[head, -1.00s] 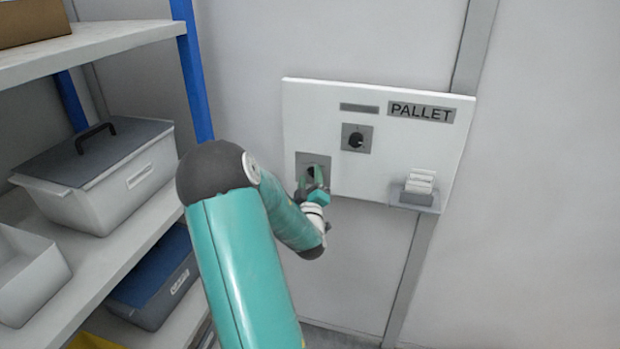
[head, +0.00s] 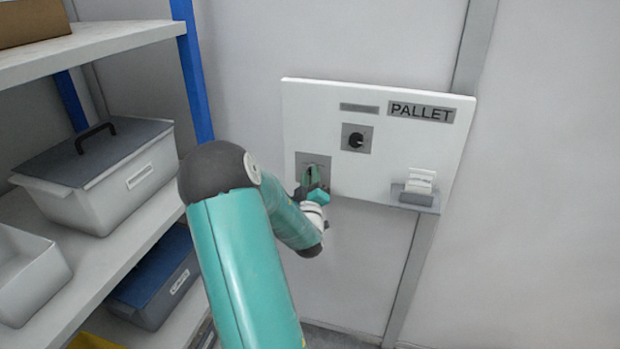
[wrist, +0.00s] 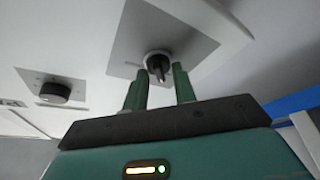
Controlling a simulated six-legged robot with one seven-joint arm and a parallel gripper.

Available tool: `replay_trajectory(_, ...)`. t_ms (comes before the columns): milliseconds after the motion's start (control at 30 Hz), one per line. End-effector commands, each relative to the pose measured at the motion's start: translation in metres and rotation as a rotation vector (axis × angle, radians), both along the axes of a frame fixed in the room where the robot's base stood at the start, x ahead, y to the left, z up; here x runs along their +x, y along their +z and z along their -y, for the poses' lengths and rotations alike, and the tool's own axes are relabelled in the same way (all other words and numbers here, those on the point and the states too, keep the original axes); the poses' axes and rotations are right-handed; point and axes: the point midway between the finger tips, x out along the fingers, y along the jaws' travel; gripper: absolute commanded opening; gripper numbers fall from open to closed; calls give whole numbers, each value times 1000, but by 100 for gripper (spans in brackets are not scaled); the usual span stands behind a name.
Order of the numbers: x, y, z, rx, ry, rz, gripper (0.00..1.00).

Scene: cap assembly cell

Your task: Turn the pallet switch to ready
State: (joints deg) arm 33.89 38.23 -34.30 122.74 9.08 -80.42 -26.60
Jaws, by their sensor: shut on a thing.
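A white panel (head: 385,155) marked PALLET (head: 420,112) is on the wall. A dark rotary knob (wrist: 157,60) sits on a grey square plate (head: 313,160) at the panel's lower left. My gripper (head: 312,177) is at this knob, shut on it. In the wrist view the two green fingers of my gripper (wrist: 158,78) stand on either side of the knob. In the head view the fingers mostly hide the knob. Its position markings cannot be read.
A second black knob (head: 356,140) on a grey plate sits higher and to the right; it also shows in the wrist view (wrist: 55,92). A small holder with white cards (head: 419,186) is at the panel's lower right. A shelf with bins (head: 110,175) stands at left.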

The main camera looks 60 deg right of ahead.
Motion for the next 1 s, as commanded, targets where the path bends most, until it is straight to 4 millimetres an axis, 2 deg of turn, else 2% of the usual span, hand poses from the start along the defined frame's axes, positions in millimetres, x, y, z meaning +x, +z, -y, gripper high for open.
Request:
replay_trajectory(267,0,-1,0,29,-2,176,4)
replay_trajectory(1000,3,-2,-1,138,-1,866,4)
